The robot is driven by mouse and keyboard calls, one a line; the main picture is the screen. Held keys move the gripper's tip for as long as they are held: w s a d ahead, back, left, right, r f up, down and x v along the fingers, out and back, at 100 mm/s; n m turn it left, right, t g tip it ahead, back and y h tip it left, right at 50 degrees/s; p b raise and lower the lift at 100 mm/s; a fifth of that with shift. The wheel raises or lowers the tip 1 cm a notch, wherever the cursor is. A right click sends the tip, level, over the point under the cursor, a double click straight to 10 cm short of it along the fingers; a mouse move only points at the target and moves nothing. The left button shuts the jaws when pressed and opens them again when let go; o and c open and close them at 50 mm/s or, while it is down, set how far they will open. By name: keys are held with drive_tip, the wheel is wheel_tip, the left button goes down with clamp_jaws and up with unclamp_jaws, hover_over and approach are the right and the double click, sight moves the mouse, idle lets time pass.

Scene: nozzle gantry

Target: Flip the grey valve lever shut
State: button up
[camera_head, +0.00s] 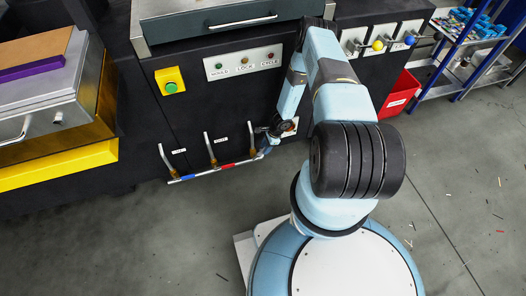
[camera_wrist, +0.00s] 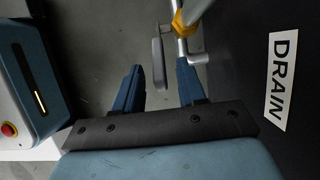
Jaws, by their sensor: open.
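The grey valve lever (camera_wrist: 158,62) shows in the wrist view as a slim grey paddle beside a brass-yellow valve body (camera_wrist: 181,24) on silver pipe. My gripper (camera_wrist: 160,70) is open, its two blue fingers apart. The lever's free end appears in the gap between the fingertips; I cannot tell whether either finger touches it. A white "DRAIN" label (camera_wrist: 282,80) is on the dark panel to the right. In the head view my gripper (camera_head: 271,141) is low at the cabinet front, by the right end of the pipe run, and hides the lever there.
Two other valves, left (camera_head: 166,158) and middle (camera_head: 209,149), stand on the low pipe (camera_head: 197,174) with blue and red sections. A red bin (camera_head: 400,93) is to the right.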

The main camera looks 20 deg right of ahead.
sight(263, 150)
drive_tip(key=shift+x, duration=1.7)
clamp_jaws()
